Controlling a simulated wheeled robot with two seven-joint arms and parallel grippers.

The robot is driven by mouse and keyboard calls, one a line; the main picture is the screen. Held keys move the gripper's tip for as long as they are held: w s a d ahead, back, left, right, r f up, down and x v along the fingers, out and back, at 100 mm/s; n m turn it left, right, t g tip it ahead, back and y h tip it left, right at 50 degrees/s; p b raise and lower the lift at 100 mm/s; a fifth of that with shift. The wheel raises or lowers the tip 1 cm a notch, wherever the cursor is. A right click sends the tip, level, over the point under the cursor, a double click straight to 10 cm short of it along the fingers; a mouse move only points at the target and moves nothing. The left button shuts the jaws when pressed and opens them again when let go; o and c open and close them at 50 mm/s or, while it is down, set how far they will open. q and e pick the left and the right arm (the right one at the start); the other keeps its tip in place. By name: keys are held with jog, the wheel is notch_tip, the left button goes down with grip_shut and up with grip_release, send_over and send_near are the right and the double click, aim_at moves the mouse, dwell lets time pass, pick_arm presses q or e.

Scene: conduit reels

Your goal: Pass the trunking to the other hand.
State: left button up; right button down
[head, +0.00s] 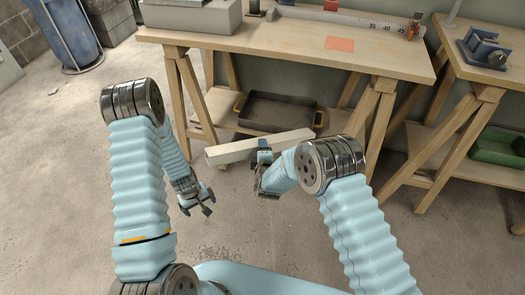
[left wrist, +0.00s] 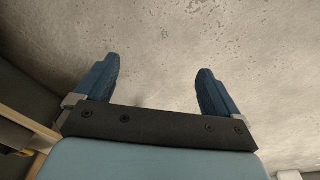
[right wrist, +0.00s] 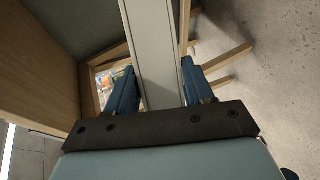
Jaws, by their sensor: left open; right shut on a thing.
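The trunking (head: 233,152) is a long pale bar held in the air in front of the workbench. My right gripper (head: 265,157) is shut on it toward its right part, and much of its length sticks out to the left. In the right wrist view the trunking (right wrist: 153,50) runs between the two blue fingers and out past the top edge. My left gripper (head: 206,205) is open and empty, below and left of the trunking's left end, apart from it. In the left wrist view the left fingers (left wrist: 158,85) are wide apart with only floor beyond.
A wooden workbench (head: 300,42) on trestle legs stands behind, with a dark tray (head: 280,112) on its lower shelf. A second bench (head: 490,90) with a green bin (head: 497,148) is at right. The concrete floor around my left gripper is clear.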

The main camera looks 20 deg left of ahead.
pick_arm(q)
jog(key=s+d+r+m+h, duration=0.1)
jog(key=s+d+m, duration=0.1)
jog(key=d, duration=0.6)
jog(key=s+d+r+m+h, duration=0.1)
jog(key=s+d+m+h, duration=0.1)
jog(key=d, duration=0.6)
jog(key=s+d+r+m+g+h, duration=0.1)
jog(key=s+d+m, duration=0.2)
jog(key=d, duration=0.6)
jog(key=s, duration=0.2)
jog(key=shift+s+r+m+h, duration=0.3)
jog(key=shift+s, duration=0.1)
